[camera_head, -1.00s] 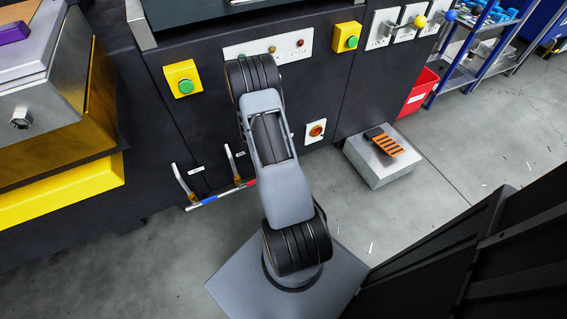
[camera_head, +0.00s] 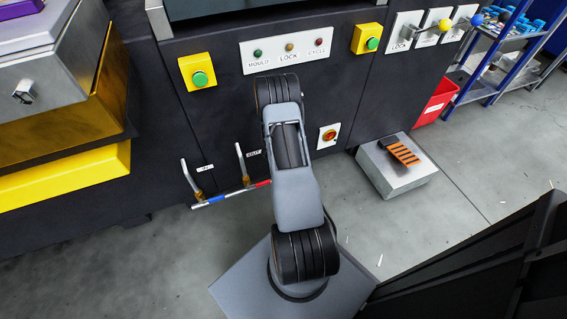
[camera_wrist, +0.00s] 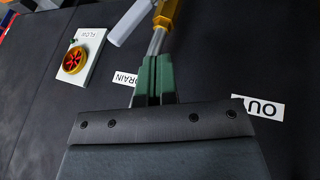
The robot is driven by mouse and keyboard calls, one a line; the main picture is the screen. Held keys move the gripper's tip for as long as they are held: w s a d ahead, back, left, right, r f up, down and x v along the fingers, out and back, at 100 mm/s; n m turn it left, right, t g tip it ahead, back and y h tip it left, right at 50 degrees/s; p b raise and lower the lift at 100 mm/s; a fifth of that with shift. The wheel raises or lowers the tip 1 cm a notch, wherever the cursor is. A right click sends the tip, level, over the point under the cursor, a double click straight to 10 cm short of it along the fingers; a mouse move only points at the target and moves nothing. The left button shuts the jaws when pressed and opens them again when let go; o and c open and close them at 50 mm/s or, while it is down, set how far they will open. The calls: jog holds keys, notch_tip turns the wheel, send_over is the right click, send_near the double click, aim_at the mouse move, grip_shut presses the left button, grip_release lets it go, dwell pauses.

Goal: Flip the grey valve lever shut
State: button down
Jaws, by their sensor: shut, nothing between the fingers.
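In the wrist view a light grey lever (camera_wrist: 130,23) slants at the top, its end next to a brass valve body (camera_wrist: 168,12) on a silver pipe (camera_wrist: 156,43). A DRAIN label (camera_wrist: 126,79) is partly hidden by my fingers. My gripper (camera_wrist: 156,62) has dark green fingers, shut together with nothing between them. Its tips are just below the brass body, in front of the pipe and apart from the lever; I cannot tell whether they touch the pipe. In the head view my arm hides the gripper and this valve.
Two silver levers, left (camera_head: 189,178) and right (camera_head: 241,162), stand on brass valves left of my arm, above a blue-and-red-banded pipe (camera_head: 228,196). A red rotary knob (camera_head: 329,135) is right of it. A grey block (camera_head: 397,180) sits on the floor, near a red bin (camera_head: 436,101).

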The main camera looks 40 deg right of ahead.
jog(key=shift+s+d+f+b, duration=0.25)
jog(key=shift+d+f+b, duration=0.45)
jog(key=shift+d+f, duration=0.4)
jog(key=shift+s+d+f+b, duration=0.2)
jog(key=shift+d+f+b, duration=0.6)
jog(key=shift+d, duration=0.5)
